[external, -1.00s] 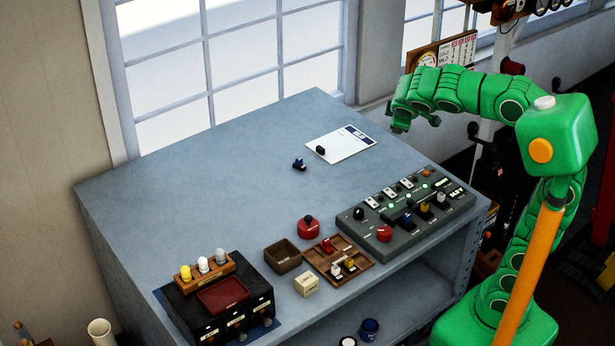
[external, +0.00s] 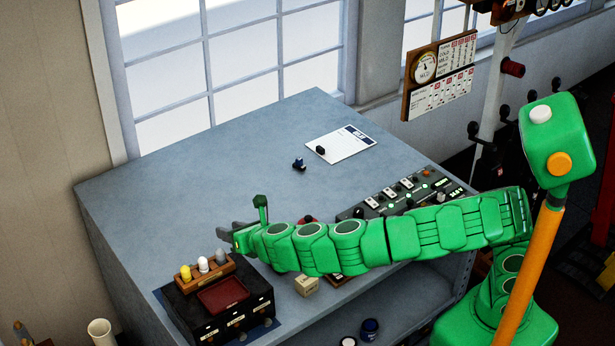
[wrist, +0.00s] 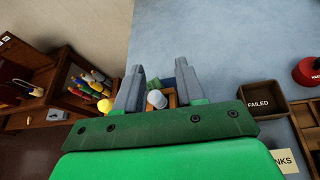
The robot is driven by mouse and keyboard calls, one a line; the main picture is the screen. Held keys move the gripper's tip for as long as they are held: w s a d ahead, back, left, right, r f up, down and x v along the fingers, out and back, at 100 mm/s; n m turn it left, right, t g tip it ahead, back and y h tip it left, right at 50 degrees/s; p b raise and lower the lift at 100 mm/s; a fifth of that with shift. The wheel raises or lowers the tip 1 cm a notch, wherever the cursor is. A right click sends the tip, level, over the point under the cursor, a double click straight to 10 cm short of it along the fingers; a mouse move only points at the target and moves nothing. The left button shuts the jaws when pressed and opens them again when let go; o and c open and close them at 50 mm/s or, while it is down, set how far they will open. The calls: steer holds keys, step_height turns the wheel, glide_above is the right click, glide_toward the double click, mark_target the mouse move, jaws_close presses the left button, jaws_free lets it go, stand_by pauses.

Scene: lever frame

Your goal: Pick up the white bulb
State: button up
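A yellow bulb (external: 185,272), a white bulb (external: 203,264) and a paler grey-white bulb (external: 221,256) stand upright in a wooden rack (external: 209,270) on the black drawer box. My gripper (external: 224,234) is above and just behind the rack's right end, apart from the bulbs. In the wrist view my gripper (wrist: 159,72) is open, with a gap between its two grey fingers. A pale bulb (wrist: 156,98) shows between the fingers, and the yellow bulb (wrist: 104,105) shows left of them. I cannot tell which pale bulb this is.
A red tray (external: 223,294) lies on the drawer box in front of the rack. A brown box marked FAILED (wrist: 261,98) is right of my gripper in the wrist view. A cream block (external: 306,286) sits under my arm. The table's back left is clear.

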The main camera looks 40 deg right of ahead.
mark_target(205, 261)
steer(key=s+a+f+n, duration=0.1)
steer(key=a, duration=0.1)
steer(key=s+a+f+n+y, duration=0.1)
steer(key=s+a, duration=0.1)
steer(key=s+a+f+n, duration=0.1)
steer(key=s+a, duration=0.1)
steer(key=shift+s+a+f+n+y, duration=0.1)
steer(key=shift+a+f+n+y, duration=0.15)
steer(key=shift+n+y, duration=0.15)
steer(key=shift+f, duration=0.15)
steer(key=shift+x, duration=3.85)
jaws_close()
